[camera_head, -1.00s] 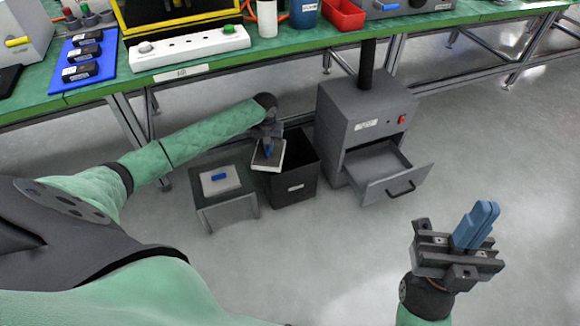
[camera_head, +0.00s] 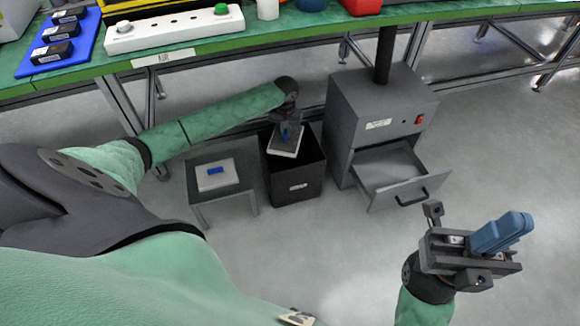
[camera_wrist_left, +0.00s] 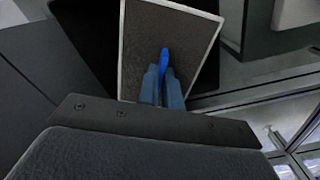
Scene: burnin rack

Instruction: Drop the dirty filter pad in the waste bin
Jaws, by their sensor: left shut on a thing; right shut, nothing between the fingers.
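The dirty filter pad (camera_head: 286,148), a dark square with a pale edge, is held by its blue tab over the mouth of the waste bin. My left gripper (camera_head: 287,132) is shut on that tab; in the left wrist view the pad (camera_wrist_left: 150,45) hangs tilted beyond the blue fingers (camera_wrist_left: 163,82). The waste bin (camera_head: 296,188) is a black open box on the floor with a small white label. Its inside is mostly dark. My right gripper (camera_head: 500,232) is shut and empty, with its blue fingers together, at the lower right, away from the bin.
A small grey stand (camera_head: 241,191) left of the bin carries a pale pad with a blue tab (camera_head: 215,171). A grey cabinet (camera_head: 350,110) stands right of the bin, its drawer (camera_head: 395,178) pulled out. The green workbench (camera_head: 240,36) runs behind. Floor in front is clear.

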